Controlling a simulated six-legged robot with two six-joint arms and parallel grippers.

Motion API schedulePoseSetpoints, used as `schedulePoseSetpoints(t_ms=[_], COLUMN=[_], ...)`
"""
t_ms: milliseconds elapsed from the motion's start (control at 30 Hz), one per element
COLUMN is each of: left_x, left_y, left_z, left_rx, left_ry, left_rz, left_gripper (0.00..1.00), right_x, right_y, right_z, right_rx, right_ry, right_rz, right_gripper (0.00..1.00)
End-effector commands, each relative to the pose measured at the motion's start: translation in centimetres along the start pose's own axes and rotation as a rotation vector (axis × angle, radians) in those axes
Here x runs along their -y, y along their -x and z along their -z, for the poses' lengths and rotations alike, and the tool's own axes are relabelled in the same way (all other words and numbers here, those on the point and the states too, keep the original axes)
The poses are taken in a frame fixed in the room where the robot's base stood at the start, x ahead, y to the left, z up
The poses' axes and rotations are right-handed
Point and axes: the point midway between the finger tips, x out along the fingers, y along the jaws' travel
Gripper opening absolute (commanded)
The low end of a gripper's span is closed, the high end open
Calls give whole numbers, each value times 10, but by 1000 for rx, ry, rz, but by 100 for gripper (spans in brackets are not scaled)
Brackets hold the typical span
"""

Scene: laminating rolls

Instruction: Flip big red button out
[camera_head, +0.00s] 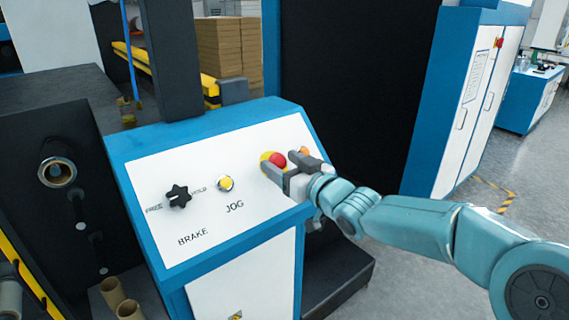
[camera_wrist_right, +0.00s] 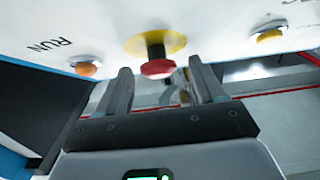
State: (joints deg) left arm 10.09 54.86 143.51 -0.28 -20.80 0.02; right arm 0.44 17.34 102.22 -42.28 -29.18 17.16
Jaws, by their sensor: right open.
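The big red button (camera_head: 277,160) sits on a yellow round base on the sloped white face of the blue control panel (camera_head: 240,205). In the right wrist view the red button (camera_wrist_right: 158,68) stands out from the panel on a dark stem, over a yellow disc (camera_wrist_right: 155,44). My right gripper (camera_head: 289,160) is at the panel with its fingers on either side of the button. In the right wrist view the gripper (camera_wrist_right: 160,80) is open, with the button seen between and just beyond the fingertips. I cannot tell if a finger touches it. My left gripper is not in view.
A yellow JOG button (camera_head: 226,183) and a black BRAKE knob (camera_head: 179,196) lie left on the panel. An orange RUN button (camera_wrist_right: 86,68) is close beside one finger. A dark machine with a roll spindle (camera_head: 57,172) stands left; blue-white cabinets (camera_head: 470,100) stand right.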

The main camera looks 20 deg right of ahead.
Motion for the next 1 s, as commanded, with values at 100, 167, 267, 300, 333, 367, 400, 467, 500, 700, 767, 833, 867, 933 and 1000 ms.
schedulePoseSetpoints(t_ms=[100, 167, 267, 300, 333, 367, 400, 467, 500, 700, 767, 833, 867, 933, 1000], left_x=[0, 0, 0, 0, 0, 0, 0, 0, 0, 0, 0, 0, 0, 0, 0], left_y=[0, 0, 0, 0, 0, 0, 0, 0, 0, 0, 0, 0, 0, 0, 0], left_z=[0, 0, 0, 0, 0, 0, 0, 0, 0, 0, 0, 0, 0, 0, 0], left_rx=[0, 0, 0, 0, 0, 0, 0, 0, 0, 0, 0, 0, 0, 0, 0], left_ry=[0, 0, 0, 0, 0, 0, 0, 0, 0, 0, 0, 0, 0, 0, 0], left_rz=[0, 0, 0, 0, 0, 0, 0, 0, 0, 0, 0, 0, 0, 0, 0], left_gripper=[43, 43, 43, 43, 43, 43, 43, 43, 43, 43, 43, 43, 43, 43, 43], right_x=[0, 0, 0, 0, 0, 0, 0, 0, 0, 0, 0, 0, 0, 0, 0], right_y=[0, 0, 0, 0, 0, 0, 1, 4, 7, 9, 9, 9, 9, 9, 9], right_z=[0, 0, 0, 0, 0, 0, 1, 5, 7, 10, 10, 10, 10, 10, 9], right_rx=[0, 0, 0, 0, 0, 0, -1, -2, -2, -1, -2, -3, -3, -2, -1], right_ry=[0, 0, 0, 0, 0, 0, 0, 1, 1, 0, 0, 0, 0, 0, 0], right_rz=[0, 0, 0, 0, 0, 0, 0, -1, 0, -1, -1, -1, 0, 0, 0], right_gripper=[45, 26, 0, 0, 0, 0, 0, 0, 0, 0, 0, 66, 68, 68, 68])
